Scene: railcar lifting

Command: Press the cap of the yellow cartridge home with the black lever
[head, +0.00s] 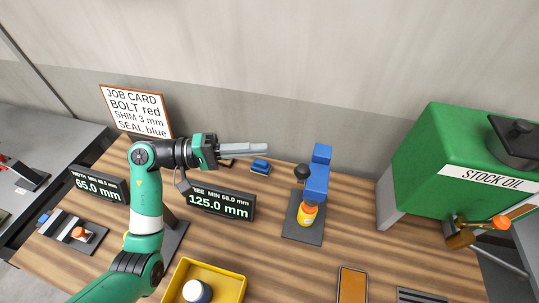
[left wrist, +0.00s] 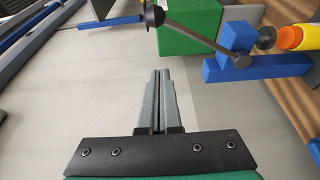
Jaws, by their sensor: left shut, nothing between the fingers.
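The yellow cartridge (head: 304,216) stands upright in the blue press (head: 318,182) on a dark base plate. It also shows at the right edge of the left wrist view (left wrist: 302,37). My left gripper (head: 267,149) is shut and empty, left of and behind the press, apart from the lever. My right gripper is not in view.
A green stock oil tank (head: 440,160) stands to the right. A yellow bin (head: 235,284) with a white and blue item is in front. Two displays (head: 222,203), a job card (head: 136,110) and a small blue block (head: 261,166) are nearby. Bare table lies around the press base.

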